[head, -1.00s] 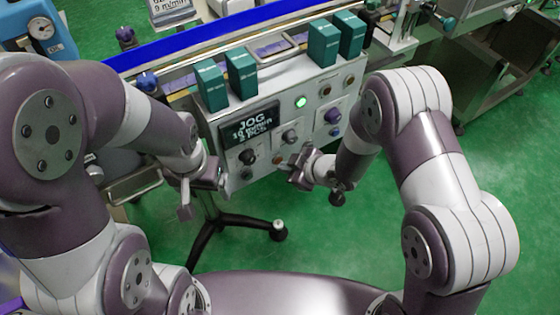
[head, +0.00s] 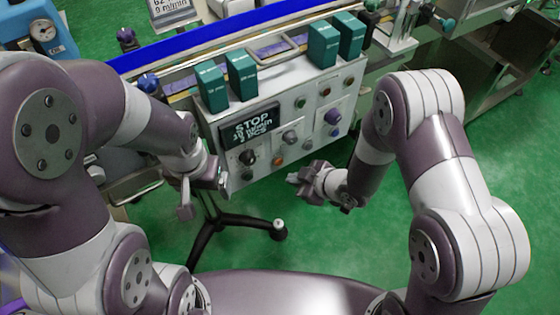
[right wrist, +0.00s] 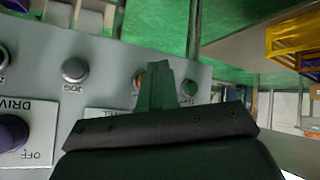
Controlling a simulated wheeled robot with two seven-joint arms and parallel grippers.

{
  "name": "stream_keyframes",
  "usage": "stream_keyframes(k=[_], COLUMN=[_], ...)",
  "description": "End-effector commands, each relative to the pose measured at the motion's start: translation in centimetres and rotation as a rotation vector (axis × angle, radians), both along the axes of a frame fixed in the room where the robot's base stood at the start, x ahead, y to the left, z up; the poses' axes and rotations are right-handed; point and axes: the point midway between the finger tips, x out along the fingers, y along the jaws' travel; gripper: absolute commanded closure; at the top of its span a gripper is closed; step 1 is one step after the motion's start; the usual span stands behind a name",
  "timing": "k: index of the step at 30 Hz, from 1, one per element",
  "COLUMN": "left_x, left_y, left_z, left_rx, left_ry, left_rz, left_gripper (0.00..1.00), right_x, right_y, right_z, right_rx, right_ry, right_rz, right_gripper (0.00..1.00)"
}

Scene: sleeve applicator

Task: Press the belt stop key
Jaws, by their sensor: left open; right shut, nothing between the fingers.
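My right gripper (head: 293,178) is shut and empty, below and right of that key, seemingly apart from the panel. My left gripper (head: 205,192) is open near the panel's lower left corner.
Several teal boxes (head: 242,74) stand along the panel's top edge, before the blue conveyor belt (head: 220,33). A purple knob (head: 333,116) sits at the panel's right; its label reads DRIVE in the wrist view. The green floor right of the panel is clear.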

Motion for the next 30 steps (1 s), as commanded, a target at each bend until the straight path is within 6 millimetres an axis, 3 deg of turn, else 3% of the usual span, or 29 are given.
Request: stream_keyframes(k=[9,30], left_x=[0.0,0.0], left_y=[0.0,0.0], left_z=[0.3,0.3], left_rx=[0.0,0.0], left_ry=[0.0,0.0], left_rz=[0.0,0.0], left_gripper=[0.16,0.16], right_x=[-2.0,-2.1], right_y=[-1.5,-1.5], right_z=[0.0,0.0], right_rx=[0.0,-0.001], right_ry=[0.002,0.001], right_rz=[0.0,0.0], right_gripper=[1.0,1.0])
